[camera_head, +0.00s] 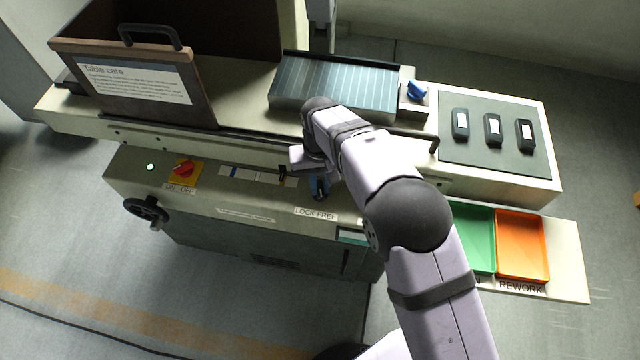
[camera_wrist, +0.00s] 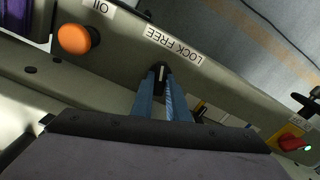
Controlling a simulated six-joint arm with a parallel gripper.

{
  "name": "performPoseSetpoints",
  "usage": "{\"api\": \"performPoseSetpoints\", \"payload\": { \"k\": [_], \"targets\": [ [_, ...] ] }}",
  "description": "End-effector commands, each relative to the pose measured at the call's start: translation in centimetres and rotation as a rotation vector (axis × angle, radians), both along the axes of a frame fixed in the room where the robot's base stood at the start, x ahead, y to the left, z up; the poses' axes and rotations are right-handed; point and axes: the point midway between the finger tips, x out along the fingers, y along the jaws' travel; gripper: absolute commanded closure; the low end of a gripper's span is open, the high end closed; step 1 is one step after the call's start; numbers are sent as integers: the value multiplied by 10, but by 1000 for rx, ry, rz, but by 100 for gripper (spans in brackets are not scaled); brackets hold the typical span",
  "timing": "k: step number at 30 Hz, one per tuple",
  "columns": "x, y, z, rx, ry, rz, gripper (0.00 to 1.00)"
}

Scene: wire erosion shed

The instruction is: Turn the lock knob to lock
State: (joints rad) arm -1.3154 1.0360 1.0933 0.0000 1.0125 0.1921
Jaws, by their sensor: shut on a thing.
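The lock knob (camera_wrist: 161,73) is a small dark knob with a pale mark, on the machine's front panel beside the LOCK FREE label (camera_wrist: 175,45). In the wrist view my gripper (camera_wrist: 163,84) has its two blue fingers shut on the knob, one on each side. In the head view my gripper (camera_head: 319,188) is at the panel just above the LOCK FREE label (camera_head: 316,214). There the fingers and wrist hide most of the knob. I cannot tell clearly which word the knob's mark points to.
A red and yellow ON OFF switch (camera_head: 184,171) and a black handwheel (camera_head: 147,210) lie left on the panel. An orange button (camera_wrist: 75,39) is near the knob. A green tray (camera_head: 478,240) and orange tray (camera_head: 521,246) stand at right. A pull handle (camera_head: 417,139) juts out above.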

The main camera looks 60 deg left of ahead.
Motion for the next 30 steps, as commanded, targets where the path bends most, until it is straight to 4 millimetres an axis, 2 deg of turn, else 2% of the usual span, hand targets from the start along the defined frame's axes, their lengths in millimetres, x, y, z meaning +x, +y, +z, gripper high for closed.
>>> {"api": "performPoseSetpoints", "payload": {
  "k": [30],
  "targets": [
    [0, 0, 1, 1, 0, -935, 100]
  ]
}}
